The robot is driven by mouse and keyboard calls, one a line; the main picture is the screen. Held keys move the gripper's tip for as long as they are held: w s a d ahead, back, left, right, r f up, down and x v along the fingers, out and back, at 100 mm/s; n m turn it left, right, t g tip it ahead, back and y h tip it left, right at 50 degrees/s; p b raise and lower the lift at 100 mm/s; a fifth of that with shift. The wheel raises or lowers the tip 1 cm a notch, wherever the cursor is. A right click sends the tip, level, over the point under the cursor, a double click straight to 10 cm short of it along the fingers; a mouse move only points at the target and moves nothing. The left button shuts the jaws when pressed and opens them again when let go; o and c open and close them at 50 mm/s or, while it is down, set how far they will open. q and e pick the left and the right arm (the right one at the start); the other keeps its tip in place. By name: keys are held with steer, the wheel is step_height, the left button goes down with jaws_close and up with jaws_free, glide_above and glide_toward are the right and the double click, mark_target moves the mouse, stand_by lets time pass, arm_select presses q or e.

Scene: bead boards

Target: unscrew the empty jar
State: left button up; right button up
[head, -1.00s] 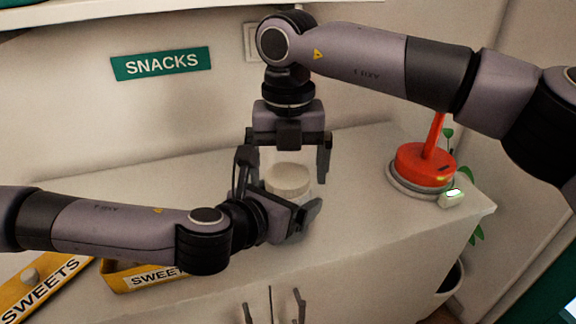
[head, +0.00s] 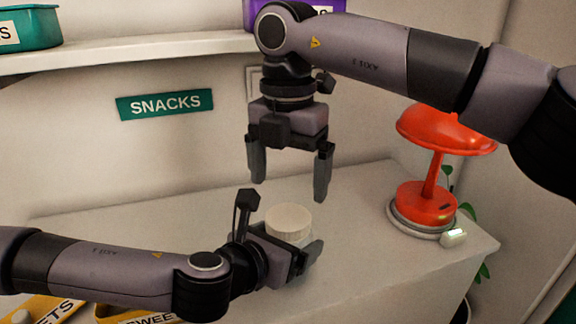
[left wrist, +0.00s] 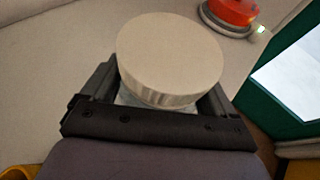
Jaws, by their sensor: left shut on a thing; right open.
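The jar's round cream lid (head: 288,221) shows in the head view on the counter, between the fingers of my left gripper (head: 283,237). In the left wrist view the lid (left wrist: 170,58) sits on top of the jar, whose clear body (left wrist: 140,103) shows only as a strip below it. My left gripper (left wrist: 158,105) is shut on the jar's body, below the lid. My right gripper (head: 288,172) is open and empty, pointing down, a little above the lid and apart from it. Most of the jar's body is hidden by the left gripper.
A red lamp (head: 428,200) stands on a round base at the counter's right end. Yellow boxes (head: 130,315) marked SWEETS lie at the front left. A shelf (head: 160,50) with teal and purple containers runs above. The counter (head: 120,225) left of the jar is clear.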

mark_target(288, 216)
steer(key=m, duration=0.2)
steer(key=r+m, duration=0.1)
steer(key=m, duration=0.1)
steer(key=shift+r, duration=0.2)
steer(key=shift+m, duration=0.3)
step_height(288, 216, down, 8)
steer(key=shift+r, duration=0.1)
steer(key=c, duration=1.1)
steer(key=n, duration=1)
